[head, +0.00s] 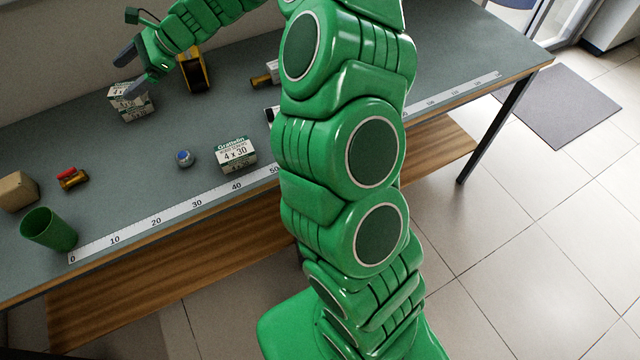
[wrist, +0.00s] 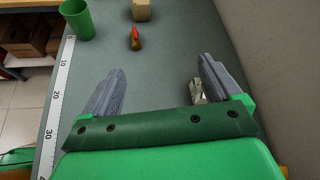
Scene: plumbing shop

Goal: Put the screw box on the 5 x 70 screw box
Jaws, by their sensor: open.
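A white and green screw box (head: 235,152) marked 4 x 30 stands on the bench near the ruler. A second white and green box (head: 128,106) stands farther back by the wall; its print is too small to read, so I cannot tell if it is the 5 x 70 one. My gripper (head: 129,74) is open, with its fingers at and above this back box. In the wrist view my gripper (wrist: 160,66) has its fingers wide apart. A small pale piece (wrist: 196,91), perhaps part of that box, shows beside the right finger, mostly hidden.
A green cup (head: 48,231), cardboard box (head: 17,191), red-handled brass valve (head: 72,179) and blue-topped knob (head: 185,159) stand at the left. A yellow item (head: 195,74) and a brass piece (head: 262,79) lie farther back. A ruler (head: 180,213) runs along the front edge.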

